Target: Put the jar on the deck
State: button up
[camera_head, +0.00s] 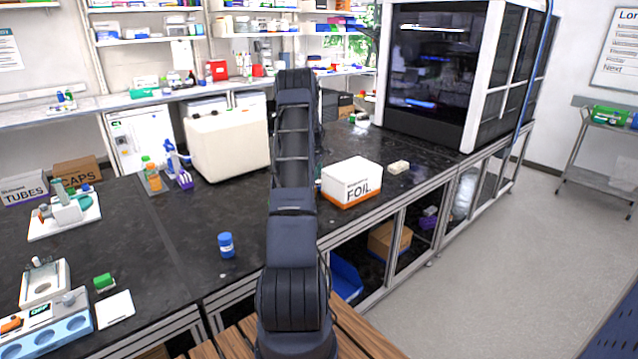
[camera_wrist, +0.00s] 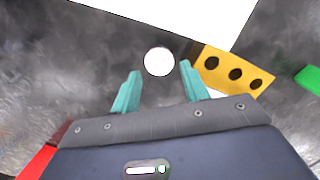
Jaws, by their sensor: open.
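In the wrist view my gripper (camera_wrist: 157,82) is open, with its two teal fingers apart and nothing held. A round white top (camera_wrist: 159,61), possibly the jar's lid, stands just beyond the fingertips, near the middle of the gap. It does not clearly show in the head view, where my arm blocks the middle of the bench. A small blue jar-like container (camera_head: 226,245) stands upright on the black bench left of my arm. I cannot tell which is the task's jar. A large dark-windowed enclosure (camera_head: 430,75) stands at the back right; no deck inside is clear.
A yellow block with holes (camera_wrist: 232,72) lies close right of the fingers, with a green item (camera_wrist: 308,78) beyond it. A red item (camera_wrist: 38,162) is at lower left. A white FOIL box (camera_head: 350,182) and a cream machine (camera_head: 228,140) flank my arm. The bench around the blue container is clear.

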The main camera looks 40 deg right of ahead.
jog(key=a+r+m+t, duration=0.1)
jog(key=a+r, duration=1.4)
jog(key=r, duration=0.5)
jog(key=s+a+r+m+t, duration=0.1)
jog(key=s+a+r, duration=0.4)
jog(key=a, duration=0.5)
jog(key=s+a+r+m+t, duration=0.1)
jog(key=s+a+r, duration=0.2)
jog(key=a+r, duration=0.5)
jog(key=s+a+r+m+t, duration=0.1)
jog(key=s+a+r, duration=0.2)
jog(key=s+a, duration=1.2)
jog(key=s+a+f+m+t, duration=0.1)
jog(key=s+a+f, duration=0.1)
jog(key=s+a, duration=0.3)
jog(key=s+a+f, duration=0.3)
jog(key=s+a, duration=0.1)
jog(key=s, duration=0.6)
jog(key=shift+a+m+t+y, duration=0.3)
jog(key=shift+a+m+t, duration=0.05)
jog(key=shift+m+t, duration=0.05)
jog(key=shift+o, duration=0.3)
